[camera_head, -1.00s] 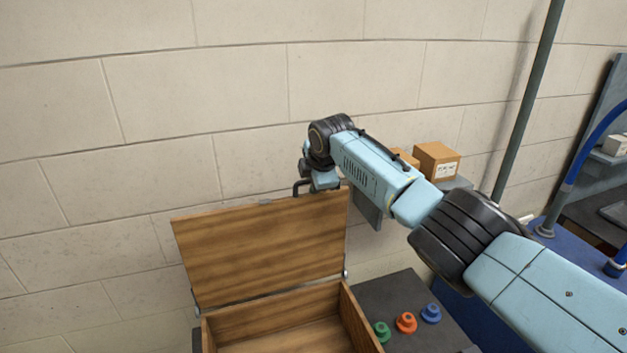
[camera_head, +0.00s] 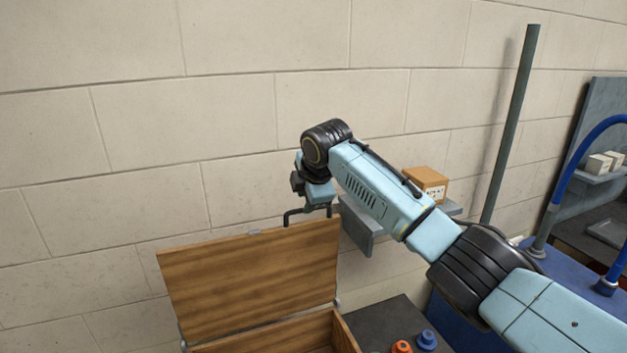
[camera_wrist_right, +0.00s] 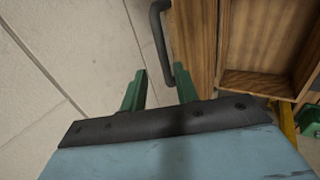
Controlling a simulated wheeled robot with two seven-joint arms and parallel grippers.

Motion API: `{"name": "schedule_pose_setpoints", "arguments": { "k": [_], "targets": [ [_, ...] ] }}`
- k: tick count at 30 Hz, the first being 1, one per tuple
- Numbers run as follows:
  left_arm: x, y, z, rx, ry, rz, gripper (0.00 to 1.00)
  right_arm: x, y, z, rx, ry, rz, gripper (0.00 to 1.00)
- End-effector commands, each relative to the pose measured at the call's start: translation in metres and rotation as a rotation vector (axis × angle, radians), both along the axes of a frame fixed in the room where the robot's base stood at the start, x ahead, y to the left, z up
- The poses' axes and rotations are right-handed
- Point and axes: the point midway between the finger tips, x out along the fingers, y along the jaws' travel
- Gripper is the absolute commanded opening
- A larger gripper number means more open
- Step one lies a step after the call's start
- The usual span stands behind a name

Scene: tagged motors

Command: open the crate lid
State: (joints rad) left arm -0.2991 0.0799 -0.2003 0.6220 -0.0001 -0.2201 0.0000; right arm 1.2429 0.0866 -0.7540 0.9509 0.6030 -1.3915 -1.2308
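The wooden crate (camera_head: 318,331) is at the bottom of the head view, cut off by the frame. Its lid (camera_head: 250,278) stands raised, leaning back near the wall. A dark bar handle (camera_head: 305,211) is on the lid's upper edge. It also shows in the wrist view (camera_wrist_right: 158,42), beside the wooden lid (camera_wrist_right: 193,40). My right gripper (camera_head: 318,195) is just above the handle. In the wrist view its two green fingers (camera_wrist_right: 160,76) are apart and empty, with the handle's end close to their tips. My left gripper is out of view.
A grey wall shelf (camera_head: 362,232) with a brown box (camera_head: 425,184) is behind my right arm. An orange part (camera_head: 401,347) and a blue part (camera_head: 426,339) sit on a dark surface (camera_head: 385,318) right of the crate. A pole (camera_head: 512,120) stands further right.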

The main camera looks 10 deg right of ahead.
Motion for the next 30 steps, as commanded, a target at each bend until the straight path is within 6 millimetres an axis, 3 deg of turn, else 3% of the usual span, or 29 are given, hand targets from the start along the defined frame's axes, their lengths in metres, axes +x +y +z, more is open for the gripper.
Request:
{"name": "schedule_pose_setpoints", "arguments": {
  "k": [9,15,26,30],
  "targets": [
    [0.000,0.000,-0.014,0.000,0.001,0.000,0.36,-0.031,-0.007,0.050,0.001,-0.009,0.001,0.30],
    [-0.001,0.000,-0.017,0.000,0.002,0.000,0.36,-0.041,-0.009,0.066,0.002,-0.008,-0.001,0.30],
    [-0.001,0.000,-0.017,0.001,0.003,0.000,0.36,-0.042,-0.009,0.068,0.002,-0.007,-0.001,0.30],
    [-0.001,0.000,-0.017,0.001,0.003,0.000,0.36,-0.048,-0.006,0.047,0.027,0.013,-0.015,0.30]
  ]
}}
